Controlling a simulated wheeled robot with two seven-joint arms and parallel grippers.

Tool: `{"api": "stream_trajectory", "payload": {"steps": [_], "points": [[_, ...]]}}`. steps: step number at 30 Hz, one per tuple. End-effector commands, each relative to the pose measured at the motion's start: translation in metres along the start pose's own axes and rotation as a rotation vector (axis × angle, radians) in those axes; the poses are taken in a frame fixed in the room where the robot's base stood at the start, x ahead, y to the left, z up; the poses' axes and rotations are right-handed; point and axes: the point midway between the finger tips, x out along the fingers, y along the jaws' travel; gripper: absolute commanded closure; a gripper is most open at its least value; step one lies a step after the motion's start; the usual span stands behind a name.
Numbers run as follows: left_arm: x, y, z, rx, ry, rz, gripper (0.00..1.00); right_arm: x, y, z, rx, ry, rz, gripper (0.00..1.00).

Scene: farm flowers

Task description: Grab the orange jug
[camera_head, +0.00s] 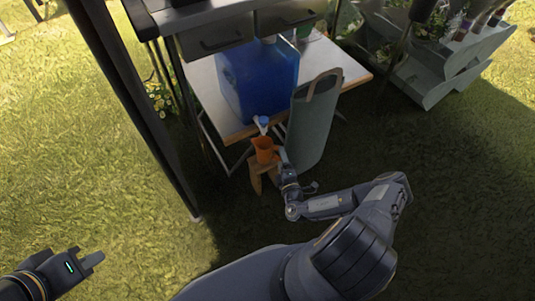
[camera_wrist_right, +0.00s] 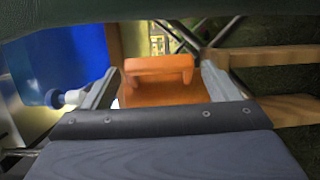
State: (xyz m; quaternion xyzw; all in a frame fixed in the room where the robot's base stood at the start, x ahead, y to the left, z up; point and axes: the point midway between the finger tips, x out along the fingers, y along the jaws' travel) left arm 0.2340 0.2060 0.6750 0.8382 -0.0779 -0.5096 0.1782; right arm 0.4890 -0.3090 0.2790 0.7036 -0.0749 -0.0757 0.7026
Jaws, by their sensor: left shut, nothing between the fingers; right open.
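The orange jug (camera_head: 265,149) stands on a small wooden stool (camera_head: 258,176), below the tap of the blue water container (camera_head: 257,82). My right gripper (camera_head: 282,158) is at the jug's right side in the head view. In the right wrist view the jug (camera_wrist_right: 160,82) lies between the two fingers of my open right gripper (camera_wrist_right: 158,88), with its handle bar facing the camera. Whether a finger touches it I cannot tell. My left gripper (camera_head: 92,262) is shut and empty over the grass at the lower left, far from the jug.
The blue container stands on a folding table (camera_head: 205,92) with a white tap (camera_head: 263,122). A dark post (camera_head: 125,95) stands left of the table. Plant shelves (camera_head: 440,60) are at the upper right. Grass is open at left.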

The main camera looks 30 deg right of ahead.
Motion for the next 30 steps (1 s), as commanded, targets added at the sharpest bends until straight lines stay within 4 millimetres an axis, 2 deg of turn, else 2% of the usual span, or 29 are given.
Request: {"api": "stream_trajectory", "payload": {"steps": [9,18,30], "points": [[0.017,-0.008,0.009,0.000,0.000,0.000,1.00,0.044,-0.001,-0.005,-0.002,0.003,0.003,0.18],[0.017,-0.008,0.009,0.000,0.000,0.000,1.00,0.049,0.001,-0.005,-0.001,0.003,0.001,0.18],[0.017,-0.008,0.009,0.000,0.000,0.000,1.00,0.049,0.001,-0.005,-0.001,0.003,0.002,0.69]]}}
